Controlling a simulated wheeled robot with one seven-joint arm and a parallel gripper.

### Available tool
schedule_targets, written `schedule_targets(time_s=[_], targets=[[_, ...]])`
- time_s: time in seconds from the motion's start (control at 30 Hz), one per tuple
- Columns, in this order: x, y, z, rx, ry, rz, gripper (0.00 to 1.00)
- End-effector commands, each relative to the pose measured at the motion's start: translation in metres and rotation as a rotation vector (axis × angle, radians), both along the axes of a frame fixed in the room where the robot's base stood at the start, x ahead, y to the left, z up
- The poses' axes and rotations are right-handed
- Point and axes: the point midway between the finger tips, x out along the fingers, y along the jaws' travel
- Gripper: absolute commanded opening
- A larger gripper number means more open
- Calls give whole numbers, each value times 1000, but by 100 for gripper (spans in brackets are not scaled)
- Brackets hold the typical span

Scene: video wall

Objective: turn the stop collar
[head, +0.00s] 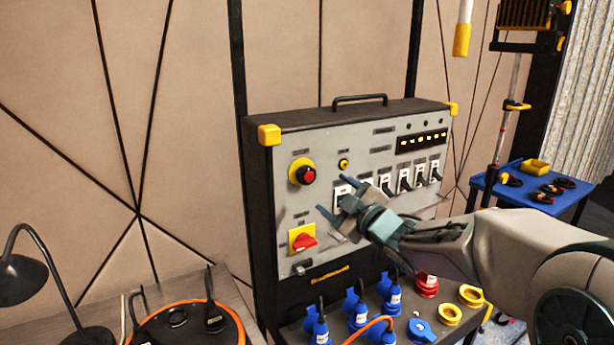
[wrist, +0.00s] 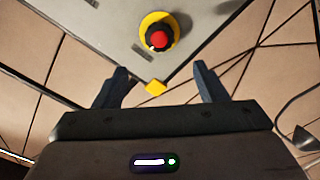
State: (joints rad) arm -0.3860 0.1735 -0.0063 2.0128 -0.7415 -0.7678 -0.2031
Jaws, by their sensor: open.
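The stop control has a red button in a dark collar on a round yellow plate, at the upper left of the grey panel. The stop collar (head: 308,176) is in plain view there, and it also shows at the top middle of the wrist view (wrist: 149,37). My gripper (head: 346,194) is open and empty, in front of the panel and to the right of the collar in the head view. In the wrist view my gripper (wrist: 159,68) has its fingers spread, with the collar beyond the gap between them. Nothing touches the collar.
A red and yellow rotary switch (head: 303,240) sits below the collar. Several black-levered breakers (head: 405,179) line the panel's right. Blue plugs and sockets (head: 359,310) stand below. A desk lamp (head: 22,275) and cable reel (head: 180,325) are at left. A blue table (head: 487,186) is at right.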

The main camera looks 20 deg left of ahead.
Motion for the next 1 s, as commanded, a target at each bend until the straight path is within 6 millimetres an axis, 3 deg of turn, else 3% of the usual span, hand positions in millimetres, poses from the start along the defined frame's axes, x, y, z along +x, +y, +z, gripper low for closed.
schedule_targets(time_s=[0.6,1.0], targets=[[68,80,1,0,3,-2,66],[84,98,0,0,3,-4,66]])
